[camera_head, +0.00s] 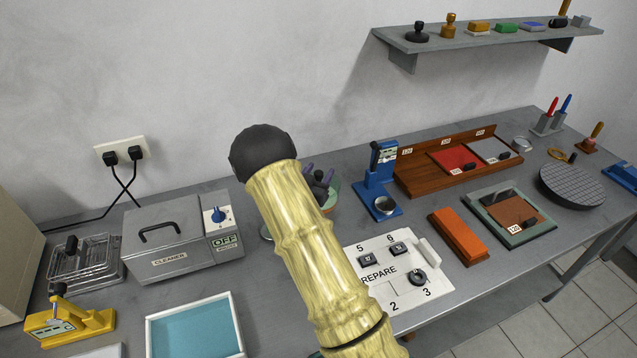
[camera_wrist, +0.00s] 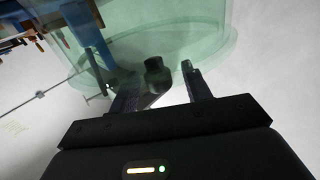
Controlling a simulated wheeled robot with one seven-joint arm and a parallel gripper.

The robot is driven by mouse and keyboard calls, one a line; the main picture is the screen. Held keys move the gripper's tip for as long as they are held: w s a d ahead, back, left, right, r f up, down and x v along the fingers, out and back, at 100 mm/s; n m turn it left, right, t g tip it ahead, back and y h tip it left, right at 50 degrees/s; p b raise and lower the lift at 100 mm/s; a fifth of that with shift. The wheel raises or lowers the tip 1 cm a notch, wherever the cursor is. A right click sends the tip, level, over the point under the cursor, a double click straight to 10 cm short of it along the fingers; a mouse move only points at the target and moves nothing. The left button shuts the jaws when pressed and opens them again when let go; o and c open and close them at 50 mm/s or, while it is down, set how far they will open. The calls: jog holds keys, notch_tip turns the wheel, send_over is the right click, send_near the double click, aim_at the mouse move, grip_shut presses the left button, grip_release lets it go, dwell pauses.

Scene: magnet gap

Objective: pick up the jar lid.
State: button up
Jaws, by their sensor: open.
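The jar lid's dark knob (camera_wrist: 153,68) shows in the wrist view between the two fingertips of my gripper (camera_wrist: 162,82). The fingers are open, and I cannot tell whether either touches the knob. Clear greenish glass (camera_wrist: 215,45) of the jar and lid fills the top of that view; the lid's edge is hard to tell from the jar. In the head view, the dark knob (camera_head: 318,177) shows just right of my arm, with the purplish tips of my gripper (camera_head: 320,171) beside it. My arm hides much of the jar (camera_head: 331,196) and the rest of the gripper.
A blue stand with a metal cup (camera_head: 384,206) is close right of the jar. A wooden rack (camera_head: 418,180) is beyond it. A grey cleaner box (camera_head: 165,243) stands left. A white numbered panel (camera_head: 372,258) lies in front. A shelf (camera_head: 480,40) hangs on the wall.

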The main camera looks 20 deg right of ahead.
aim_at(319, 172)
dwell(0.3)
grip_shut()
jog(key=shift+r, duration=0.2)
notch_tip(319, 172, up, 10)
jog(key=shift+f+b, duration=0.15)
jog(key=shift+b, duration=0.4)
dwell(0.5)
